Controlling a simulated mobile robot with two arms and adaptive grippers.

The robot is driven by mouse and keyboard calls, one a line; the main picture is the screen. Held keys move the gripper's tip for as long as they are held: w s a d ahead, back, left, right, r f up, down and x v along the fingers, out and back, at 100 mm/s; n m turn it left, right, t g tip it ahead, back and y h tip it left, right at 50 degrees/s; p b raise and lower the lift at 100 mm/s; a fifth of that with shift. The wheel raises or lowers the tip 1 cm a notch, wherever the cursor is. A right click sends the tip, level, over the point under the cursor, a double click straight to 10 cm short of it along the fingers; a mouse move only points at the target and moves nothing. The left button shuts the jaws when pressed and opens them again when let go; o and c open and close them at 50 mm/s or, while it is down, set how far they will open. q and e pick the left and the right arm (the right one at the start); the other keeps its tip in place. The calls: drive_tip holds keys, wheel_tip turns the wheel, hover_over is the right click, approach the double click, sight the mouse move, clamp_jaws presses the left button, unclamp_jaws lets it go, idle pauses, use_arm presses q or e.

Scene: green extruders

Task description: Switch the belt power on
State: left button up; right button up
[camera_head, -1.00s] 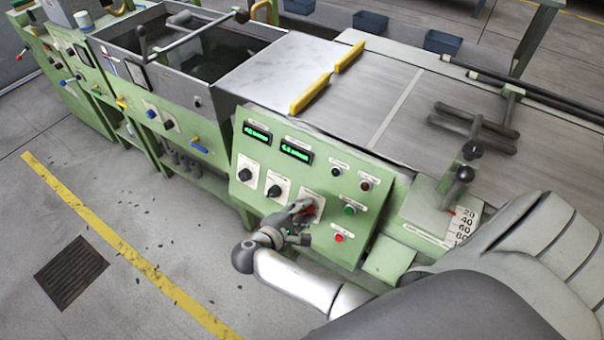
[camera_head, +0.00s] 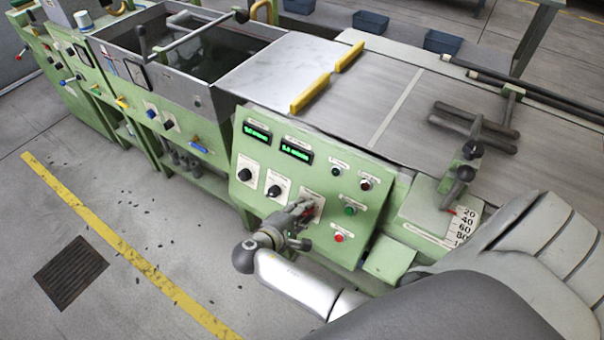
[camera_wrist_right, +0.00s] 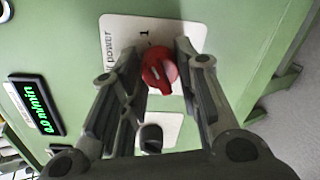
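The belt power switch is a red rotary knob (camera_wrist_right: 160,68) on a white plate marked "power" (camera_wrist_right: 112,35), with a "1" above the knob. In the head view the plate (camera_head: 317,196) is on the green control panel, with my right gripper (camera_head: 304,208) in front of it and the knob mostly hidden. In the right wrist view my right gripper (camera_wrist_right: 157,52) is open, with one finger on each side of the knob and narrow gaps. Firm contact cannot be told. My left gripper is not in view.
A dark knob (camera_wrist_right: 150,138) on its own plate lies below the red one in the wrist view. Green (camera_head: 350,210) and red (camera_head: 339,238) buttons are to the right of my gripper. Two lit displays (camera_head: 296,151) are above.

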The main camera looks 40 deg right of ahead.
drive_tip(key=o, duration=0.4)
drive_tip(key=v, duration=0.7)
drive_tip(key=shift+a+r, duration=0.1)
drive_tip(key=shift+a, duration=0.15)
drive_tip(key=s+f+n+g+y, duration=0.1)
drive_tip(key=s+f+y, duration=0.3)
drive_tip(key=f, duration=0.8)
drive_tip(key=s+f+n+g+y, duration=0.15)
drive_tip(key=s+f, duration=0.45)
drive_tip(key=f, duration=0.7)
drive_tip(key=s+f+m+y, duration=0.2)
drive_tip(key=s+f, duration=0.2)
drive_tip(key=s, duration=0.4)
drive_tip(key=s+d+f+m+g+y, duration=0.1)
drive_tip(key=s+f+m+y, duration=0.1)
drive_tip(key=s+f, duration=0.3)
drive_tip(key=s+f+m+y, duration=0.2)
drive_tip(key=s+f+m, duration=0.2)
drive_tip(key=s, duration=0.8)
drive_tip(key=shift+s+d+f+g+y, duration=0.15)
drive_tip(key=shift+d+f+g+y, duration=0.15)
drive_tip(key=shift+f, duration=0.3)
